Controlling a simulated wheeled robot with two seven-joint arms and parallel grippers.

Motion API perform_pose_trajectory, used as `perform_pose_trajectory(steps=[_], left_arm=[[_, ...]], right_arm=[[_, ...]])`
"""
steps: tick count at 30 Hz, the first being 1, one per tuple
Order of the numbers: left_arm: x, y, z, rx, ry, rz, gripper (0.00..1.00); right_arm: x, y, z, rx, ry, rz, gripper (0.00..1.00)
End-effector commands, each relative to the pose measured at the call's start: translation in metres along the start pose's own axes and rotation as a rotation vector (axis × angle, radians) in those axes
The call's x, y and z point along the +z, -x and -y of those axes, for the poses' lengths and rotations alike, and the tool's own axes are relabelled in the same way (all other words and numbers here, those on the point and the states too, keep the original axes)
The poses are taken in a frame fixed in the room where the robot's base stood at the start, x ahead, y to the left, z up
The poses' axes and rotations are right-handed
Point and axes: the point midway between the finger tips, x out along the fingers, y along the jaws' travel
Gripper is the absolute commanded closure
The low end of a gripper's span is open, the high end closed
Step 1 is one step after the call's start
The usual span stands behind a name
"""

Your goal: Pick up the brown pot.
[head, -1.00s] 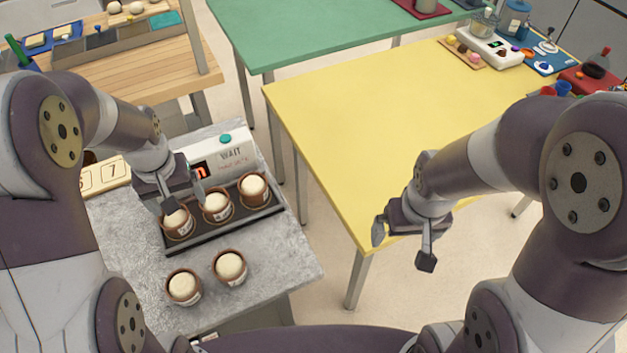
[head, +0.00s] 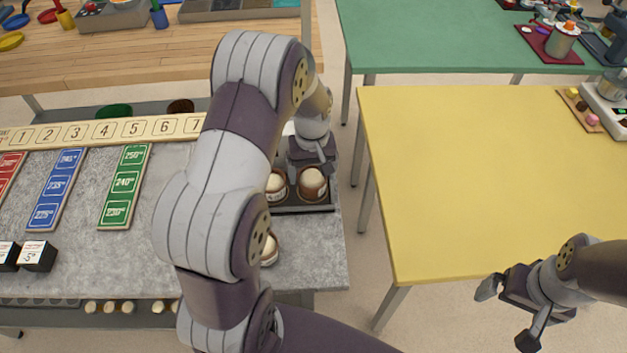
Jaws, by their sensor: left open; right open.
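Brown pots with pale domed tops stand on the grey counter in the head view. One brown pot (head: 312,184) is at the right end of a black tray (head: 308,208), and another pot (head: 276,187) is beside it, partly covered by my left arm. A further pot (head: 269,251) stands in front of the tray, mostly hidden. My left gripper (head: 309,168) is open, just above and behind the right-end pot; I cannot tell whether it touches it.
A number strip (head: 105,130) runs along the counter's back. Blue (head: 57,188) and green (head: 124,187) temperature cards lie at the left, with small black boxes (head: 38,256). The yellow table (head: 470,180) is largely bare. My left arm blocks the counter's middle.

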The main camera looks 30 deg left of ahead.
Motion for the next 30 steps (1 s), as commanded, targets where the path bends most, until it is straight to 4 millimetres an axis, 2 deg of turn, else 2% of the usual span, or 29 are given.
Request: perform_pose_trajectory(steps=[3, 10, 11, 12, 15, 24, 30], left_arm=[[0.000, -0.015, 0.000, -0.001, 0.000, 0.000, 0.14], [-0.001, -0.018, 0.000, 0.001, 0.000, -0.003, 0.14], [-0.001, -0.018, 0.000, 0.001, 0.000, -0.003, 0.21], [-0.001, -0.018, 0.000, 0.000, 0.000, -0.002, 0.34], [-0.001, -0.018, 0.000, 0.000, 0.000, -0.002, 0.60], [-0.001, -0.015, 0.000, 0.001, 0.000, -0.003, 0.61], [-0.002, 0.011, -0.001, 0.003, 0.000, -0.006, 0.61]], right_arm=[[0.000, 0.001, 0.000, 0.000, 0.000, 0.000, 0.00], [0.000, 0.001, 0.000, 0.000, 0.000, 0.000, 0.00], [0.000, 0.001, 0.000, 0.000, 0.000, 0.000, 0.00], [0.000, 0.001, 0.000, 0.000, 0.000, 0.000, 0.00], [0.000, 0.001, 0.000, 0.000, 0.000, 0.000, 0.00], [0.000, 0.001, 0.000, 0.000, 0.000, 0.000, 0.00], [0.000, -0.002, 0.000, 0.000, 0.000, 0.000, 0.00]])
